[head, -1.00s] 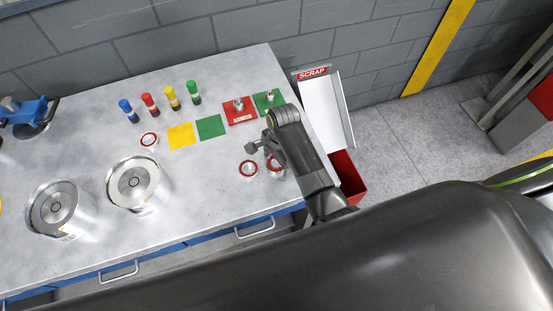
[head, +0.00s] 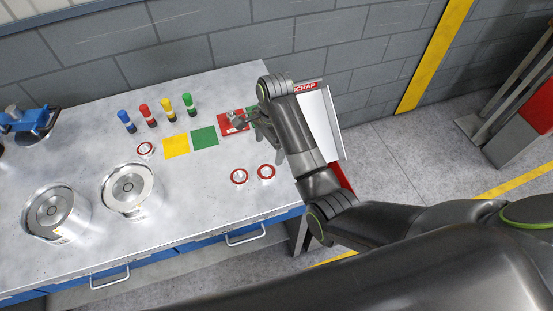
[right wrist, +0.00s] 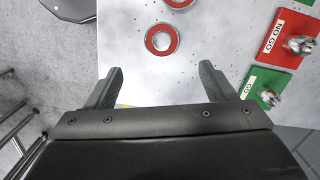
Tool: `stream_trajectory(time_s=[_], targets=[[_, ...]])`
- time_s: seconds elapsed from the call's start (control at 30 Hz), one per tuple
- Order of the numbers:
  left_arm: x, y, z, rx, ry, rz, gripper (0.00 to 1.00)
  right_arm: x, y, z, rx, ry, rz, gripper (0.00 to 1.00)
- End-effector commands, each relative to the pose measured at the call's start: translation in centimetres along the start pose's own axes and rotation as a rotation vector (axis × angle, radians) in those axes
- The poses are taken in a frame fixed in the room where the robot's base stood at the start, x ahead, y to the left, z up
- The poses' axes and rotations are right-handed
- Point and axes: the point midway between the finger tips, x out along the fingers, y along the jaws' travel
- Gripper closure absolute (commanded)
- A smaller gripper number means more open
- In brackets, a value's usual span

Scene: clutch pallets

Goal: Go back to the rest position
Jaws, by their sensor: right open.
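My right gripper (head: 258,128) is over the right end of the metal bench (head: 90,120), near the red pad (head: 228,119), and partly hidden by its own wrist. In the right wrist view its two fingers (right wrist: 161,70) stand wide apart with nothing between them. A red-rimmed ring (right wrist: 161,40) lies on the bench beyond the fingertips. My left gripper is not in view.
Two red-rimmed rings (head: 239,176) (head: 266,171) lie below the gripper. The green GO pad (right wrist: 256,83) carries a metal fitting. A scrap chute (head: 318,125) is right of the arm. Coloured pegs (head: 163,109) and two metal cylinders (head: 62,212) stand left.

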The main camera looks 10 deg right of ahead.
Motion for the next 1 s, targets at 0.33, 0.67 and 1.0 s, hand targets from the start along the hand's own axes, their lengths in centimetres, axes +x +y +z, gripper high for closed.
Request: stream_trajectory(time_s=[0.33,0.67,1.0], targets=[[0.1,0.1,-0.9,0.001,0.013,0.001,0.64,-0.6,-0.3,0.1,-0.004,-0.001,0.002,0.23],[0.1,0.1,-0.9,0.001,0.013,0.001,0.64,-0.5,-0.1,0.0,-0.007,0.0,0.0,0.23],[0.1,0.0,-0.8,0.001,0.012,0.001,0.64,4.0,8.8,-4.9,-0.246,0.063,-0.081,0.23]])
